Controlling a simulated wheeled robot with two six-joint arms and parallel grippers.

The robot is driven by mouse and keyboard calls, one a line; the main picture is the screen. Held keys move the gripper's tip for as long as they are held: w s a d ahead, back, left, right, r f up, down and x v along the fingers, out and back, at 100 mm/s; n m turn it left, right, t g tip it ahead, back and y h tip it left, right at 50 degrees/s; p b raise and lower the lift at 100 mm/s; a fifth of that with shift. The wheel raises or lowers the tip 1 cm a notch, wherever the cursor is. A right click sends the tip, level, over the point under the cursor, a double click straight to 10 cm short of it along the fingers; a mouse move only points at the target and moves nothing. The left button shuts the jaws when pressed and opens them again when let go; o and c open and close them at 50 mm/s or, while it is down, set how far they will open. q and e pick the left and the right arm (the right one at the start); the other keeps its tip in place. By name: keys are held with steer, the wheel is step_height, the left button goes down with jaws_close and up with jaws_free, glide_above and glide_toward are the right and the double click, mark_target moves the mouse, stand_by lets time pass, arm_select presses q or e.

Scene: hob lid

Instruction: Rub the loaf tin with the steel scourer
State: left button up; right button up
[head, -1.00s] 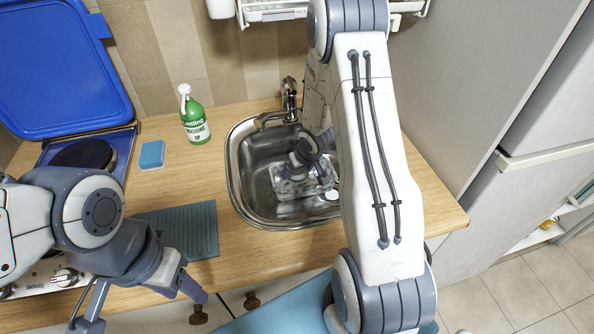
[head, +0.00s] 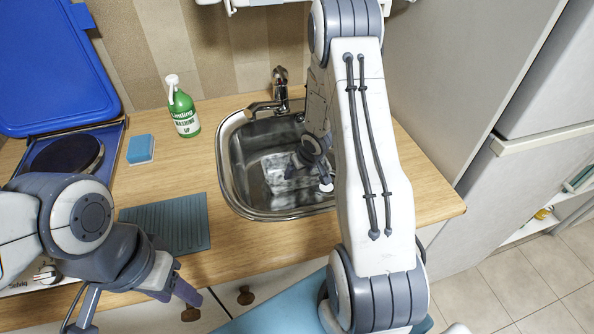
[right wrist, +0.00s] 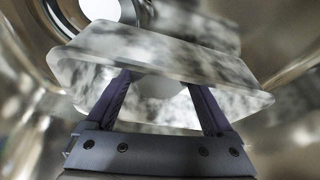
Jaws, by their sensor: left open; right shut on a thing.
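The loaf tin (head: 275,166) is a mottled grey metal shape in the sink, partly hidden by my right gripper. It also shows in the right wrist view as a wide, smeared grey piece with a pale rim (right wrist: 225,72) just beyond the fingers. My right gripper (head: 293,172) is down in the sink at the tin. In the right wrist view its two purple fingers (right wrist: 160,82) are shut on a pale rounded thing, probably the steel scourer (right wrist: 163,88), mostly hard to make out. Whether it touches the tin is unclear. My left gripper (head: 190,296) is open and empty in front of the counter.
The steel sink (head: 229,180) has a tap (head: 281,90) behind it. A green washing-up bottle (head: 184,112), a blue sponge (head: 141,149) and a ribbed teal mat (head: 170,226) are on the counter left of it. A raised blue hob lid (head: 50,70) stands at far left.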

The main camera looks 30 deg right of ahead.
steer(key=shift+w+a+f, duration=0.1)
steer(key=shift+a, duration=0.4)
steer(key=shift+a+b, duration=0.45)
steer(key=shift+b, duration=0.15)
steer(key=r+p, duration=0.2)
steer(key=r, duration=0.1)
steer(key=shift+w+a+r, duration=0.1)
steer(key=shift+a, duration=0.1)
steer(key=shift+w+a+r+p, duration=0.1)
steer(key=shift+a+r+p, duration=0.1)
steer(key=shift+r+p, duration=0.55)
step_height(320, 180, up, 4)
steer(key=p, duration=0.4)
steer(key=shift+d+f, duration=0.1)
steer(key=shift+f, duration=0.05)
